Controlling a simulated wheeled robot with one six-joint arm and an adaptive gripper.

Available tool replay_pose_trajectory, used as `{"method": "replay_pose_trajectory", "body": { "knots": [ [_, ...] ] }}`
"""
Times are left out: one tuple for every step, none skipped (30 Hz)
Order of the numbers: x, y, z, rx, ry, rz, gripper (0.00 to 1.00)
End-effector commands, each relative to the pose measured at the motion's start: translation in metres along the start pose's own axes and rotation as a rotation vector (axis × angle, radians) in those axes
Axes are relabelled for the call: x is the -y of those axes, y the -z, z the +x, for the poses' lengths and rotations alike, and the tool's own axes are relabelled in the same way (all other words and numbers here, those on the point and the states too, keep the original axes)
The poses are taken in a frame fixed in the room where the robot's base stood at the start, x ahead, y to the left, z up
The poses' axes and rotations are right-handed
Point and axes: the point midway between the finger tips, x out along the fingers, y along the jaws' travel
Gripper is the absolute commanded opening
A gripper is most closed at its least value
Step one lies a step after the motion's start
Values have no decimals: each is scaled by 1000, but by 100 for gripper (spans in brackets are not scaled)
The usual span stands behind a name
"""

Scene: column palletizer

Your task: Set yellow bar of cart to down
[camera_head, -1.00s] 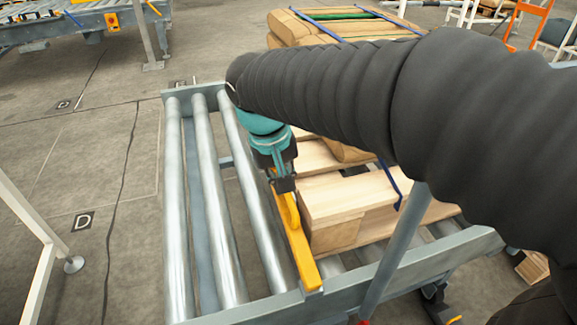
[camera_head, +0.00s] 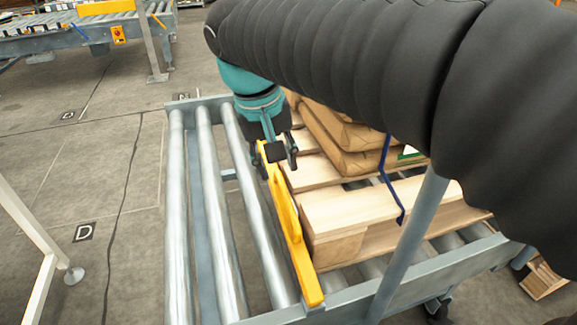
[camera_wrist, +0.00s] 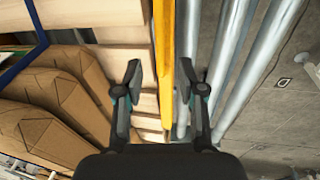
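The yellow bar (camera_head: 294,236) lies across the cart (camera_head: 262,318), between the bare rollers and the pallet's near end. It stands above the level of the rollers, with a raised grip-like part along it. My gripper (camera_head: 276,158) is above the bar's far part, pointing down. In the wrist view, my gripper (camera_wrist: 160,88) has its two fingers spread, with the yellow bar (camera_wrist: 164,55) running between them. Neither finger visibly presses on the bar. The bar's far end is partly hidden by my gripper.
A wooden pallet (camera_head: 345,210) with brown sacks (camera_head: 340,140) and a blue strap sits right of the bar, close to my gripper. Bare metal rollers (camera_head: 210,200) lie left of it. A grey post (camera_head: 410,245) rises at the cart's near side. Floor is free at left.

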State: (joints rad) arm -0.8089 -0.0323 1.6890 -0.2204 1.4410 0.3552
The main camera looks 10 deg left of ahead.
Motion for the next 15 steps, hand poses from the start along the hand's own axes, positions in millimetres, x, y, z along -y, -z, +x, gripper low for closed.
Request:
{"method": "replay_pose_trajectory", "body": {
  "knots": [
    [0,1,-8,-2,1,0,39],
    [0,1,-11,-2,1,0,39],
    [0,0,-15,-1,1,0,39],
    [0,0,-18,0,0,-1,39],
    [0,0,-20,0,0,0,39],
    [0,0,-22,0,0,-1,39],
    [0,0,-24,0,0,-1,39],
    [0,0,-25,0,0,-1,39],
    [0,0,-26,1,0,-1,39],
    [0,0,-26,1,0,-1,39],
    [0,0,-26,1,0,-1,39],
    [0,0,-26,1,0,-1,39],
    [0,0,-26,1,0,-1,39],
    [0,0,-26,1,0,-1,39],
    [0,0,-26,1,0,-1,39]
  ]
}}
